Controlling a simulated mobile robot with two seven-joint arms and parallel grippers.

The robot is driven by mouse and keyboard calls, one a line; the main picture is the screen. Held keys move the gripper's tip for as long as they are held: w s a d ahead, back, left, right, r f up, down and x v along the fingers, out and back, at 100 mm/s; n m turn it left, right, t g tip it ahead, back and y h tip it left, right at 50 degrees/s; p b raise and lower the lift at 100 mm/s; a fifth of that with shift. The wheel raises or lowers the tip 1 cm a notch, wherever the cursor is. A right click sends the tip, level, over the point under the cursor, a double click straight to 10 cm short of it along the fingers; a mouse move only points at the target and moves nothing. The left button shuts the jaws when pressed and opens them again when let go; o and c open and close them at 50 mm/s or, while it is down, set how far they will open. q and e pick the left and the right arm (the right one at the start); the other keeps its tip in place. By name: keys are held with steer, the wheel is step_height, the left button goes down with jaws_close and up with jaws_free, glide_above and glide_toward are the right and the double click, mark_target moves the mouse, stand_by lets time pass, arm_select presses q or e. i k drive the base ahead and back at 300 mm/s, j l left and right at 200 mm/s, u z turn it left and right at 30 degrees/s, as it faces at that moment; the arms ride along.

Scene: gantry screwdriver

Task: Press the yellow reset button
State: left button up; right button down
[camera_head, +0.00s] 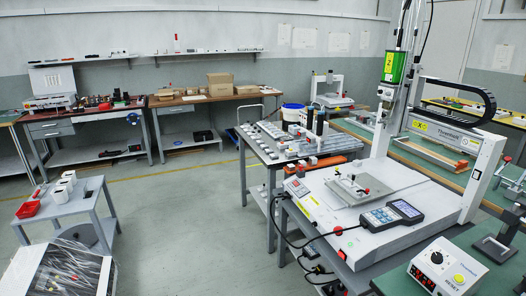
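A white control box (446,262) stands at the lower right on a green-topped table. A yellow button (460,279) sits on its sloped face, beside a label that seems to read RESET. A black knob (436,257) is on the same face, up and left of the yellow button. Nothing covers the button. Neither of my grippers is in view.
A white gantry machine (400,185) with a green screwdriver unit (393,67) stands left of and behind the box. A handheld pendant (392,215) lies on its base. A grey stand (497,240) is right of the box. Open floor (190,220) lies left.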

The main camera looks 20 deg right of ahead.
mark_target(459, 278)
steer(key=i, duration=0.95)
steer(key=z, duration=2.5)
